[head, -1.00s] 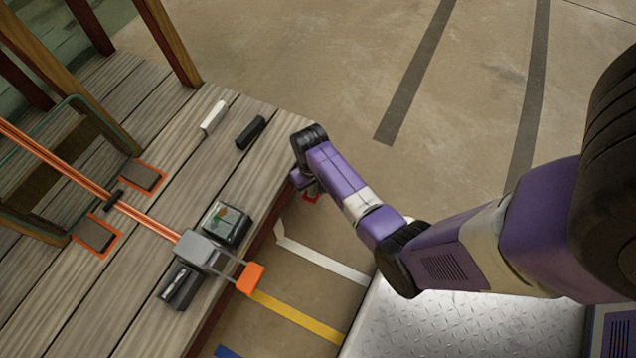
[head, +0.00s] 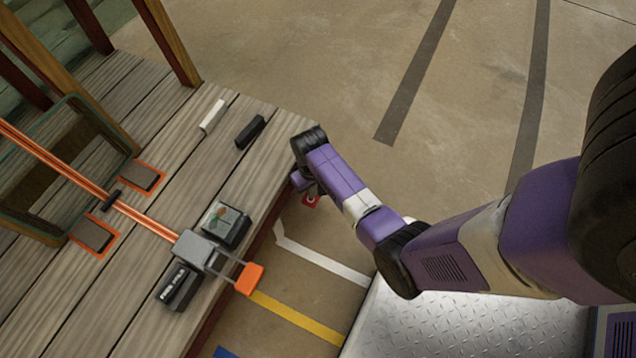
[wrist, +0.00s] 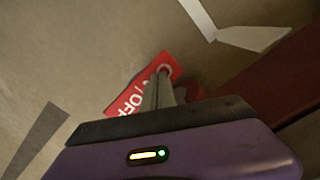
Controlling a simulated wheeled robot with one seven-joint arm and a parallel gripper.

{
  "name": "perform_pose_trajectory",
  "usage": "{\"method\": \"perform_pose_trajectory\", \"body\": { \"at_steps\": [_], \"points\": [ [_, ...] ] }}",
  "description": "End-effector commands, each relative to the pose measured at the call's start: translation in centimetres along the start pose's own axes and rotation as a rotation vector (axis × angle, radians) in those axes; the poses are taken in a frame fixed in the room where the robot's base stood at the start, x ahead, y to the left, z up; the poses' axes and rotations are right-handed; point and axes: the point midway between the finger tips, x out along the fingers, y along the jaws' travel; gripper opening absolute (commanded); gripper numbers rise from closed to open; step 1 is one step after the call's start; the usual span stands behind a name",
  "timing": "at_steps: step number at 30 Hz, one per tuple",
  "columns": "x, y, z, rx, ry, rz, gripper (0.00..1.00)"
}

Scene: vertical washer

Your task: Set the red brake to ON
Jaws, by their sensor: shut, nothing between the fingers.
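In the head view only a small red piece of the brake (head: 312,202) shows, just below the end of my arm, beside the edge of the wooden deck. My gripper (wrist: 160,80) is shut and empty, its fingers in front of the red plate. I cannot tell whether they touch it. In the head view my gripper is mostly hidden behind my wrist.
The wooden deck (head: 150,190) carries a grey slider with an orange handle (head: 249,278), dark boxes (head: 227,224), a white bar (head: 213,117) and a black bar (head: 250,132). A dark red deck edge (wrist: 292,65) runs close to my gripper. The floor beyond is clear.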

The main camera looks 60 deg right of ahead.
Motion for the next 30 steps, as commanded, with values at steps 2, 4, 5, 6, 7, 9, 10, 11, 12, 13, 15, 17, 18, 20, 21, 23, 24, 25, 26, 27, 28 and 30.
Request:
{"method": "perform_pose_trajectory", "body": {
  "at_steps": [2,4,5,6,7,9,10,11,12,13,15,17,18,20,21,23,24,25,26,27,28,30],
  "points": [
    [-0.1,0.0,0.0,0.000,0.000,0.000,0.00],
    [-0.2,0.0,0.0,0.000,0.000,0.000,0.00],
    [-0.4,0.0,0.0,0.000,0.000,0.000,0.00],
    [-0.6,0.0,0.0,0.000,0.000,0.000,0.00],
    [-0.8,0.0,0.0,0.000,0.000,0.000,0.00],
    [-1.3,0.0,0.0,0.000,0.000,-0.001,0.00],
    [-1.5,0.0,0.0,0.000,0.000,-0.001,0.00],
    [-1.7,0.0,0.0,0.000,0.000,-0.001,0.00],
    [-2.0,0.0,0.0,0.000,0.000,-0.001,0.00],
    [-2.2,0.0,0.0,0.000,0.000,-0.001,0.00],
    [-2.6,0.0,0.0,0.000,0.000,-0.001,0.00],
    [-3.0,0.0,0.0,0.000,0.000,-0.001,0.00],
    [-3.3,0.0,0.0,0.000,0.000,-0.001,0.00],
    [-3.6,0.0,0.0,0.000,0.000,-0.001,0.00],
    [-3.9,0.0,0.0,0.000,0.000,-0.001,0.00],
    [-4.3,0.0,0.0,0.000,-0.001,-0.001,0.00],
    [-4.5,0.0,0.0,0.000,-0.001,-0.001,0.00],
    [-4.7,0.0,0.0,0.000,-0.001,-0.001,0.00],
    [-4.9,0.0,0.0,-0.001,-0.001,-0.001,0.00],
    [-5.2,0.0,0.0,-0.001,-0.001,-0.001,0.00],
    [-5.4,0.0,0.0,-0.001,-0.001,-0.001,0.00],
    [-5.8,-0.1,0.0,-0.001,-0.001,-0.001,0.00]
  ]
}}
